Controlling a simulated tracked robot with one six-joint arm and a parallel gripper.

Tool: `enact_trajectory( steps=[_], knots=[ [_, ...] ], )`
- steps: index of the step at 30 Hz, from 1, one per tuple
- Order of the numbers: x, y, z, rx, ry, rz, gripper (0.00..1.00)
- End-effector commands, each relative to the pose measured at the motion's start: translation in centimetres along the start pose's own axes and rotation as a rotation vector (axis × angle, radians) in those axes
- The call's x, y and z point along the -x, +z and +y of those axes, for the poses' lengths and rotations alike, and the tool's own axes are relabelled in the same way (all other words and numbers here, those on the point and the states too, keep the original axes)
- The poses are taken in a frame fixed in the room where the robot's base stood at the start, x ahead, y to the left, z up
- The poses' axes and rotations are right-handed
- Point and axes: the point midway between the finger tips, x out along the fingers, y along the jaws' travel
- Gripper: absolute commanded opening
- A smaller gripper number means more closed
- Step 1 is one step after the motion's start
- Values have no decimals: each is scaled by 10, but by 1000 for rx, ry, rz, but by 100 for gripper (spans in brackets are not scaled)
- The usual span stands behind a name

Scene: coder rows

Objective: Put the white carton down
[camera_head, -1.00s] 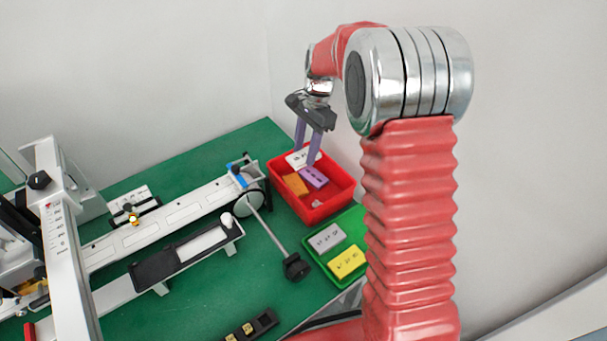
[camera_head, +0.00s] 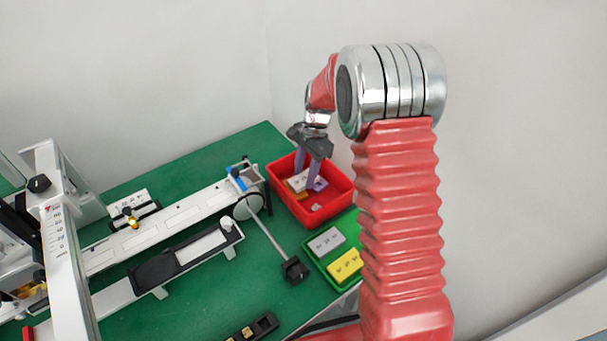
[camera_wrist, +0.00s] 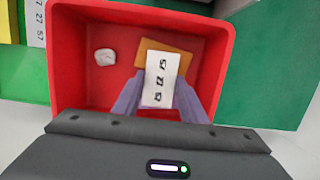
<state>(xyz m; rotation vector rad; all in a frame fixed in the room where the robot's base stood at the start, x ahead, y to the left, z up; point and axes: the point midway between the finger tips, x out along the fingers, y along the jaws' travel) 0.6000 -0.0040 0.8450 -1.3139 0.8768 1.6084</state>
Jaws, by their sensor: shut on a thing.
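The white carton (camera_wrist: 162,75) with dark printed marks is held between the purple fingers of my gripper (camera_wrist: 158,98) in the wrist view. My gripper (camera_head: 306,178) is shut on it and points down into the red bin (camera_head: 333,202). In the head view the white carton (camera_head: 300,180) shows partly behind the fingers. An orange carton (camera_wrist: 180,61) lies under or just beyond it in the bin, partly covered. I cannot tell whether the white carton touches the orange one.
A small whitish lump (camera_wrist: 104,57) lies in the bin. A green tray (camera_head: 318,261) with a grey carton (camera_head: 326,241) and a yellow carton (camera_head: 345,264) stands in front. White rail equipment (camera_head: 180,209) fills the left. The bin walls surround my fingers.

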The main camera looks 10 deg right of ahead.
Motion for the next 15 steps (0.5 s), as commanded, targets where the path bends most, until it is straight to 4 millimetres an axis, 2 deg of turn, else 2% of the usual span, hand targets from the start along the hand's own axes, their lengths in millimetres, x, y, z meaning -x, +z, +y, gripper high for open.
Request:
enact_trajectory(
  steps=[13, 14, 15],
  knots=[
    [-6, -2, 0, -1, -1, 0, 28],
    [-6, -2, 0, -1, -2, 1, 39],
    [-6, -2, 0, -1, -2, 1, 42]
  ],
)
